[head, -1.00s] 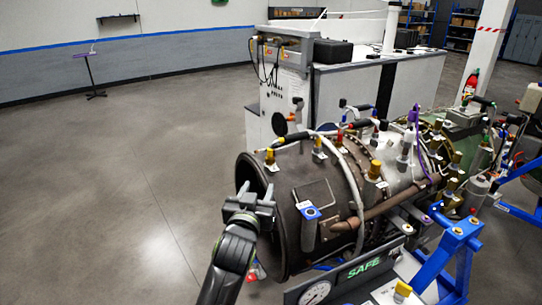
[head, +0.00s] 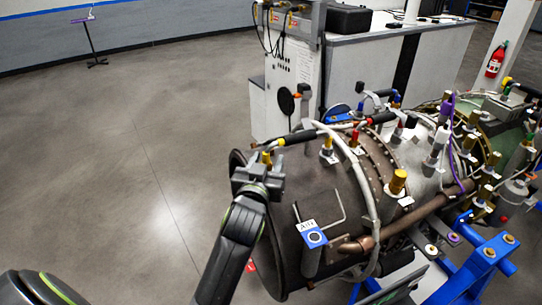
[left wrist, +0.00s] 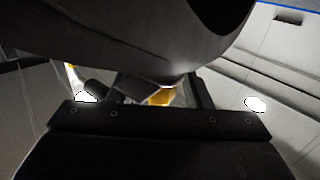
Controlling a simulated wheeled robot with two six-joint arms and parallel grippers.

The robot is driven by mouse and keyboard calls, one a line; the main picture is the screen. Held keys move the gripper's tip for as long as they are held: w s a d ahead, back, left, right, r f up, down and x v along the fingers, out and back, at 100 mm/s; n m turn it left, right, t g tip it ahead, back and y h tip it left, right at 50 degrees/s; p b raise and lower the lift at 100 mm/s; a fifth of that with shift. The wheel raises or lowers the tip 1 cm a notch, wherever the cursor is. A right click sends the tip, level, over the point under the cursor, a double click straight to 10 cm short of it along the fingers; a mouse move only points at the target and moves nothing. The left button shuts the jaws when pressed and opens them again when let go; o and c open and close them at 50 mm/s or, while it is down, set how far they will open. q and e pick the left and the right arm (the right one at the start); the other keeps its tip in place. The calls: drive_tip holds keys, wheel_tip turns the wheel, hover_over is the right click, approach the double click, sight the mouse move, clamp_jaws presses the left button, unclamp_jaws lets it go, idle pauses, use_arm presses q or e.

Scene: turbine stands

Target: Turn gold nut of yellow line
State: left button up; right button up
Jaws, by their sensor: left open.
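The yellow line is a dark hose with a yellow band (head: 281,142), arching over the top left of the brown turbine casing (head: 335,190). Its gold fitting (head: 267,157) stands at the casing's left rim. My left gripper (head: 262,172) is open, just in front of and below that fitting, and hides its lower part. In the left wrist view, a yellow-gold piece (left wrist: 162,97) shows beyond the dark gripper body, partly covered. I cannot tell whether the jaws are around the nut or only beside it. My right gripper is not in view.
Other gold and red fittings, a gold cap (head: 398,181) and a blue-topped fitting (head: 315,238) stand on the casing. A blue stand frame (head: 487,262) is at the lower right. A grey cabinet (head: 292,75) stands behind.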

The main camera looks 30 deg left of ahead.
use_arm(q)
drive_tip(key=shift+s+d+r, duration=0.1)
drive_tip(key=shift+s, duration=0.15)
drive_tip(key=shift+s+d+r, duration=0.15)
drive_tip(key=shift+s+r, duration=0.1)
drive_tip(key=shift+s, duration=0.25)
drive_tip(key=c, duration=0.3)
drive_tip(key=shift+c, duration=1.3)
drive_tip(key=shift+w, duration=0.1)
drive_tip(key=shift+c, duration=1.2)
drive_tip(key=shift+f, duration=0.1)
drive_tip(key=shift+c, duration=0.4)
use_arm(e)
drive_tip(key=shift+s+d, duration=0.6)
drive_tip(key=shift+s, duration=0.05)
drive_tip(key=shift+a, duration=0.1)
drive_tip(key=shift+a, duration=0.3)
